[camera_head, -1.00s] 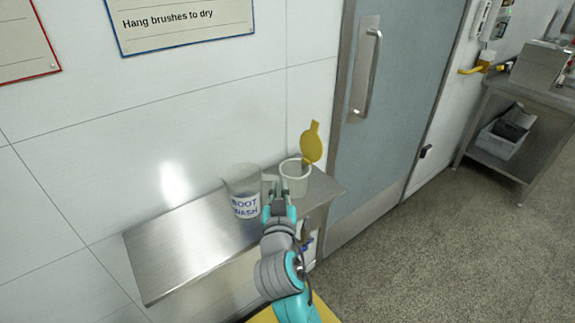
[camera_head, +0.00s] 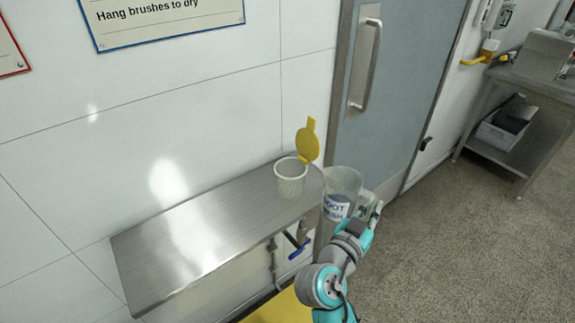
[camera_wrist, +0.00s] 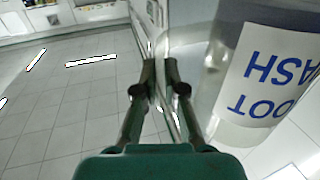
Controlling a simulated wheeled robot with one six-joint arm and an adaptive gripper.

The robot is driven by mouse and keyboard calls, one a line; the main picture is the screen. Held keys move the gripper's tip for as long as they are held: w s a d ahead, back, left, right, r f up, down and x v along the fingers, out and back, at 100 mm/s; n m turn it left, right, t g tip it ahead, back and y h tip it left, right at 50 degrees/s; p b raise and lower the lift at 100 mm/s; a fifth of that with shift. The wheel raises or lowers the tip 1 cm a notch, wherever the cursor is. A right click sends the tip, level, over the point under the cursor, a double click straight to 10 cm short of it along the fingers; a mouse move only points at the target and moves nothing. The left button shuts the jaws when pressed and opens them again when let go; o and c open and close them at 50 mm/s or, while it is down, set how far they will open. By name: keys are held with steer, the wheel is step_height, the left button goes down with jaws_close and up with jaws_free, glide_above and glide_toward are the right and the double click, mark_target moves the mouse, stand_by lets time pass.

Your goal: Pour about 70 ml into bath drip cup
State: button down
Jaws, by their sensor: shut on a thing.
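The clear jug labelled BOOT WASH (camera_head: 341,183) is off the shelf's surface, just right of the cup and roughly upright. My gripper (camera_head: 371,207) is shut on it at its right side, seemingly at the handle. In the wrist view the fingers (camera_wrist: 165,78) close on a thin clear part beside the jug (camera_wrist: 262,80), whose label reads upside down. A pale translucent cup (camera_head: 291,182) stands upright on the steel shelf, its yellow lid (camera_head: 307,146) raised at the back right. It looks like the bath drip cup. The liquid levels cannot be told.
The steel shelf (camera_head: 195,236) is bare left of the cup. A blue-handled valve (camera_head: 299,248) and pipes sit beneath it. A grey door (camera_head: 392,110) stands behind to the right. A steel table (camera_head: 545,85) is at the far right; open floor lies between.

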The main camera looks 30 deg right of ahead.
mark_target(356, 199)
steer(key=shift+s+d, duration=0.15)
steer(key=w+r+n, duration=0.1)
steer(key=n, duration=0.1)
steer(key=w+a+r+n, duration=0.1)
steer(key=r, duration=0.1)
steer(key=w+a+r+n, duration=0.1)
steer(key=w+r+n, duration=0.1)
steer(key=shift+r+n, duration=0.15)
steer(key=shift+n, duration=0.15)
steer(key=w+a+r+n, duration=0.1)
steer(key=w+r+n, duration=0.1)
steer(key=r, duration=0.3)
steer(key=w+a+r+n, duration=0.1)
steer(key=w+r+n, duration=0.1)
steer(key=r+n, duration=0.2)
steer(key=shift+w+a+r+p, duration=0.15)
steer(key=shift+w+r+p, duration=0.15)
steer(key=shift+r, duration=0.85)
steer(key=shift+w+a+r+n, duration=0.15)
steer(key=shift+w+r+n, duration=0.1)
steer(key=shift+r+n, duration=0.15)
steer(key=shift+w+a+r, duration=0.1)
steer(key=shift+w+r, duration=0.05)
steer(key=shift+w, duration=0.05)
steer(key=shift+w+a+r+n, duration=0.2)
steer(key=shift+w+r+n, duration=0.2)
steer(key=shift+n, duration=0.3)
